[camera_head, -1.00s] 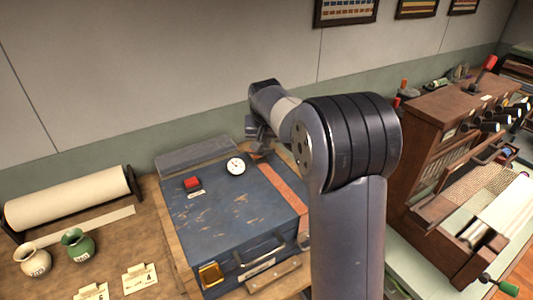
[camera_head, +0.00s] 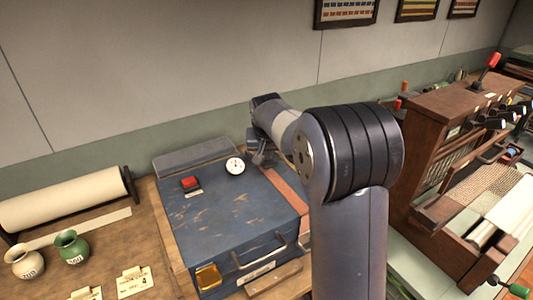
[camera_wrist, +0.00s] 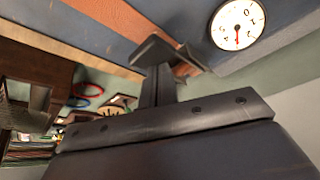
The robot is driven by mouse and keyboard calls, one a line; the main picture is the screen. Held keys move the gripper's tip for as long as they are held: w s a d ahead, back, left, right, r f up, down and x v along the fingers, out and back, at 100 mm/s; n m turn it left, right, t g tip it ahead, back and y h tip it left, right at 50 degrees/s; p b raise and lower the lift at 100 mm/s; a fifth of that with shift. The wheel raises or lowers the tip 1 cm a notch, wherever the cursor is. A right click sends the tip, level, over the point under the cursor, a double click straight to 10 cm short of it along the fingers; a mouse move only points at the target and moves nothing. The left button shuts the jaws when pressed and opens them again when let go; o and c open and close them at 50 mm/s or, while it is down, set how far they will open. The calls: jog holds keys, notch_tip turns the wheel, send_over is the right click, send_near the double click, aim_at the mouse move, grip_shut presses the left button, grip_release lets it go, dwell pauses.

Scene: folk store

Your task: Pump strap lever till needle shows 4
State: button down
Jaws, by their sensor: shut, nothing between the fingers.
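A worn blue case (camera_head: 225,215) lies on the wooden counter. A round white gauge (camera_head: 235,166) sits near its back edge. The gauge also shows in the wrist view (camera_wrist: 238,25), its red needle pointing toward the bottom of that picture; its numbers are too small to read surely. An orange-brown strap (camera_head: 291,190) crosses the case's right side and shows in the wrist view (camera_wrist: 112,14). My gripper (camera_head: 262,158) is shut and empty, low by the strap's back end, right of the gauge. It shows in the wrist view (camera_wrist: 165,55). The strap's lever cannot be made out.
A red button (camera_head: 190,183) is on the case's left part. Two small pots, green (camera_head: 72,247) and cream (camera_head: 27,261), and a paper roll (camera_head: 65,200) stand left. A wooden loom (camera_head: 440,150) stands close on the right. The wall is behind.

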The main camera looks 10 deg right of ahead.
jog(key=shift+r, duration=0.1)
notch_tip(320, 180, up, 9)
jog(key=p, duration=0.7)
dwell(0.6)
jog(key=f+b, duration=0.1)
jog(key=b, duration=0.1)
jog(key=f+b, duration=0.1)
jog(key=b, duration=0.1)
jog(key=f+b, duration=0.2)
jog(key=shift+w+a, duration=0.1)
jog(key=shift+w, duration=0.25)
dwell(0.3)
jog(key=shift+f+b, duration=0.1)
jog(key=shift+b, duration=0.2)
dwell(1.6)
